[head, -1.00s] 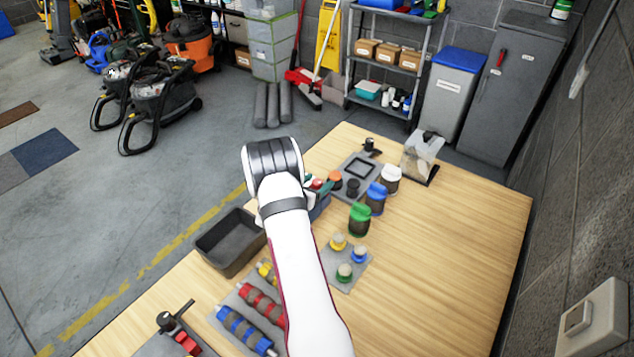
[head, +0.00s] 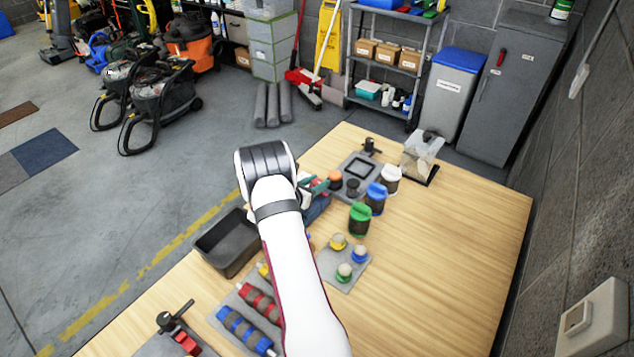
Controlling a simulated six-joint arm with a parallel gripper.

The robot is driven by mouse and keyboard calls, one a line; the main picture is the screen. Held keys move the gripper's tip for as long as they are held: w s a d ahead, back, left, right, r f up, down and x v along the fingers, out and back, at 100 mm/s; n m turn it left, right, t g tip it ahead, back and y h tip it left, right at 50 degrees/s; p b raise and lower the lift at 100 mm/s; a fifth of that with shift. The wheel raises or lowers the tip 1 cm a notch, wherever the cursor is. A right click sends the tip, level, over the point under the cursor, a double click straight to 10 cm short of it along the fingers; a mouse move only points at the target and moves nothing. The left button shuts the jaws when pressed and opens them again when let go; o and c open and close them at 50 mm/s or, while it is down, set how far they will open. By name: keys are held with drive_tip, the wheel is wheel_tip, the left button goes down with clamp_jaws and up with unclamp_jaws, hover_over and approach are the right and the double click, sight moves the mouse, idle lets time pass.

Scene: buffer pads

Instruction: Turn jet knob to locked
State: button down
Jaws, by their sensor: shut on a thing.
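My gripper (head: 305,182) is mostly hidden behind my white arm in the head view, pointing down over the middle of the table. It is shut on a small part beside a blue body (head: 318,207); a bit of red and teal (head: 320,185) shows at its right. The held part is too covered to identify. A round black knob (head: 353,187) stands on a grey plate (head: 346,170) with a dark square frame, right of the gripper. An orange knob (head: 335,178) is close to the gripper's right side. I cannot tell which is the jet knob or its setting.
Blue (head: 376,198), green (head: 359,219) and white-capped (head: 391,179) jars stand to the right. A grey plate with small coloured knobs (head: 345,268) lies nearer. A black tray (head: 227,243) and rollers (head: 242,330) are left of my arm. The table's right side is clear.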

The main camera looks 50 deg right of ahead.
drive_tip(key=m+g, duration=0.4)
drive_tip(key=shift+g+y, duration=0.3)
drive_tip(key=shift+m+g+y, duration=0.9)
drive_tip(key=shift+m+g, duration=1)
drive_tip(key=shift+g, duration=0.1)
drive_tip(key=shift+s+g, duration=0.1)
drive_tip(key=shift+g, duration=0.2)
drive_tip(key=c, duration=0.5)
unclamp_jaws()
drive_tip(key=v, duration=1.2)
drive_tip(key=shift+r, duration=0.1)
